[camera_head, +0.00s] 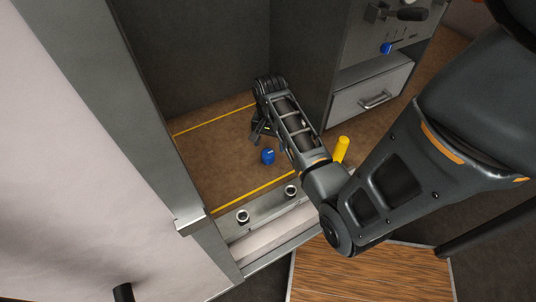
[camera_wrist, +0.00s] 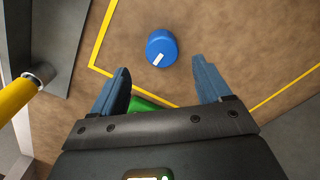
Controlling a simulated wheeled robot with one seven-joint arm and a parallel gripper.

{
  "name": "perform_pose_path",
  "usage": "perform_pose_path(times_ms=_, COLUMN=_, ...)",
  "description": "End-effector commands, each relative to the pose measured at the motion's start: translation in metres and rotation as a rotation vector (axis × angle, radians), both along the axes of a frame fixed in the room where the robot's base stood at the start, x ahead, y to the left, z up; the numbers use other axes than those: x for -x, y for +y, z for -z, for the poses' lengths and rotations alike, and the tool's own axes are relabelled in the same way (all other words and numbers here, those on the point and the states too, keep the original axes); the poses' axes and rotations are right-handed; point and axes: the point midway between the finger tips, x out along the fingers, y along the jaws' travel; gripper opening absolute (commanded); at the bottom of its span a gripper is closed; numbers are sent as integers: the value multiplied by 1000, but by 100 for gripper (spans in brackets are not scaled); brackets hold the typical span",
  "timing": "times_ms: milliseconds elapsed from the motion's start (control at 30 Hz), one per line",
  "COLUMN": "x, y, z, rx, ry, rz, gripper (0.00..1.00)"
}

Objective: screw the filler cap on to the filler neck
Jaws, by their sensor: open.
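A blue cap (camera_head: 267,156) with a white mark lies on the brown surface inside the yellow lines. In the wrist view the blue cap (camera_wrist: 162,46) is ahead of the fingertips, midway between them and apart from both. My gripper (camera_head: 259,133) is open and empty; its two blue-grey fingers (camera_wrist: 160,70) show in the wrist view. A green thing (camera_wrist: 150,103) is partly hidden behind the gripper body. I cannot tell for sure which part is the filler neck; two round metal fittings (camera_head: 243,216) (camera_head: 290,190) sit on the ledge.
A yellow cylinder (camera_head: 341,149) stands right of my arm. A grey cabinet (camera_head: 370,99) with a drawer, a lever and a blue knob (camera_head: 386,48) is at the upper right. A tall grey wall edge (camera_head: 130,110) bounds the left.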

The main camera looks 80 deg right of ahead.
Motion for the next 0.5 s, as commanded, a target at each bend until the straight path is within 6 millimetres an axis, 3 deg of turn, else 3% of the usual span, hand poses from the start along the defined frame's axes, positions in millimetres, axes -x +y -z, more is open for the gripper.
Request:
perform_pose_path(times_ms=300, x=-3, y=0, z=41, rx=-1, ry=1, rz=-1, gripper=77)
perform_pose_path(times_ms=500, x=-3, y=0, z=55, rx=2, ry=-1, rz=-2, gripper=77)
